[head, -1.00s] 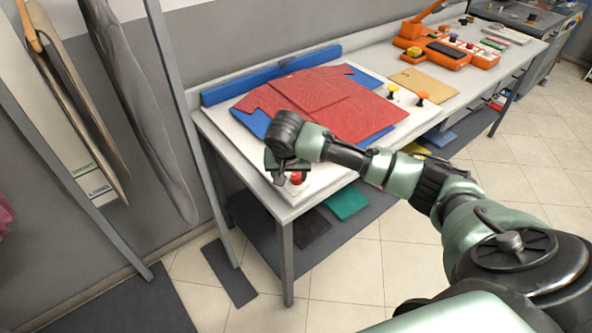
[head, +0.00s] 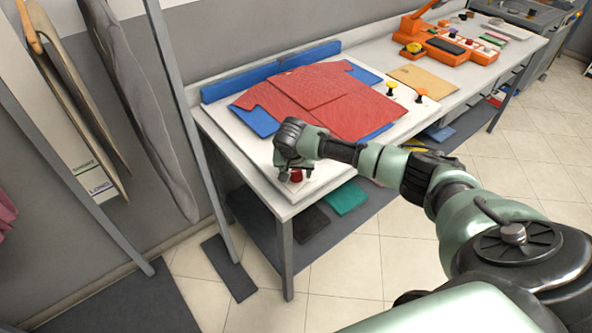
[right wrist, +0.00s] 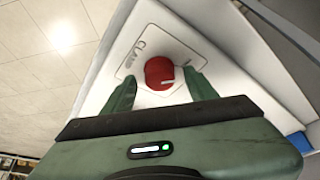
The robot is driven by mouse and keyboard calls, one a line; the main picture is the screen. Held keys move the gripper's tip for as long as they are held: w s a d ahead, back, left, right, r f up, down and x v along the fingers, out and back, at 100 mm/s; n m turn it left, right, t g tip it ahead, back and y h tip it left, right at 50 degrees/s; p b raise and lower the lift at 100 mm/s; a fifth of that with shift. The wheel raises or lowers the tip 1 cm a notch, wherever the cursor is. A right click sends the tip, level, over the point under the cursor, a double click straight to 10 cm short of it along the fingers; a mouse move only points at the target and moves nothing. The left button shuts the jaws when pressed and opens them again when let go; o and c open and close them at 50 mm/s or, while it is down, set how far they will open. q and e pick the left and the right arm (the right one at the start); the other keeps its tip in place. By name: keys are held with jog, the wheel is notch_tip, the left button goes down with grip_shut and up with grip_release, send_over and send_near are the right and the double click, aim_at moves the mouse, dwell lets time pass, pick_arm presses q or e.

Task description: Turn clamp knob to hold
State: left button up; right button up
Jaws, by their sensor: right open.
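The red clamp knob (head: 296,175) is at the front corner of the white board on the table. In the right wrist view the red knob (right wrist: 160,73) has a pale pointer mark and sits on a white plate with lettering that reads like "CLAMP". My right gripper (head: 295,172) is over the knob. In the right wrist view its two green fingers (right wrist: 160,90) are open, one on each side of the knob's near part; I cannot tell whether they touch it. My left gripper is not in view.
A red shirt (head: 325,100) lies on a blue sheet on the white board, with a blue bar (head: 270,72) behind. Yellow (head: 391,87) and orange (head: 421,93) knobs stand on the board's right side. An orange device (head: 450,45) is farther back.

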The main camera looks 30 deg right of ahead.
grip_shut()
